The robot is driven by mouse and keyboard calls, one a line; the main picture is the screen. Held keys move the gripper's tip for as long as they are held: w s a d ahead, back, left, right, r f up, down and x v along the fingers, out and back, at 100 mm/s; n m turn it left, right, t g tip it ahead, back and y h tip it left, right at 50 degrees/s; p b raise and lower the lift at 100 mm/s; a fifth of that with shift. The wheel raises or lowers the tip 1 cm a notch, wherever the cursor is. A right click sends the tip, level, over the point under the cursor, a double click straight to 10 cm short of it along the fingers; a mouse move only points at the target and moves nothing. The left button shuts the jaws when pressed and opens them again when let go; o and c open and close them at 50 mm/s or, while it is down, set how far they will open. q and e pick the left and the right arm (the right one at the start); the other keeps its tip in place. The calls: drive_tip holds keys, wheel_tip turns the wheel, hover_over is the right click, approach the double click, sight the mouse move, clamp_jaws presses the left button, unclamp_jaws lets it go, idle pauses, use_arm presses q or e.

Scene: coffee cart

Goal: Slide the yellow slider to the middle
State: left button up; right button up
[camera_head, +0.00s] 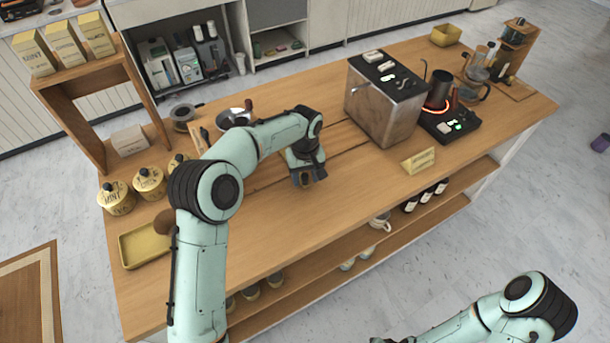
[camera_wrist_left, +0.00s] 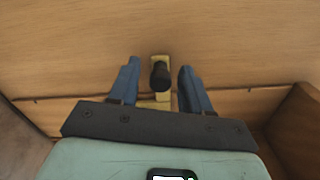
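The yellow slider (camera_wrist_left: 160,92) shows in the left wrist view as a small yellow plate with a black knob (camera_wrist_left: 160,75) on top. It sits on a thin dark groove in the wooden tabletop. My left gripper (camera_wrist_left: 160,82) is open, with one blue finger on each side of the knob and a gap on both sides. In the head view my left gripper (camera_head: 307,180) points down low over the middle of the table, and the slider is mostly hidden beneath it. My right arm shows at the bottom right of the head view; its gripper is outside the picture.
The wooden table (camera_head: 330,225) is clear around the gripper. A metal pan (camera_head: 234,118), yellow-lidded jars (camera_head: 150,182) and a yellow tray (camera_head: 142,246) are to the left.

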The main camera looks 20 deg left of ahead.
use_arm(q)
wheel_tip(320, 180, up, 13)
drive_tip(key=p, duration=0.2)
drive_tip(key=shift+r, duration=0.2)
use_arm(e)
drive_tip(key=w+r, duration=0.2)
drive_tip(key=shift+w+r, duration=0.35)
drive_tip(key=shift+s, duration=0.1)
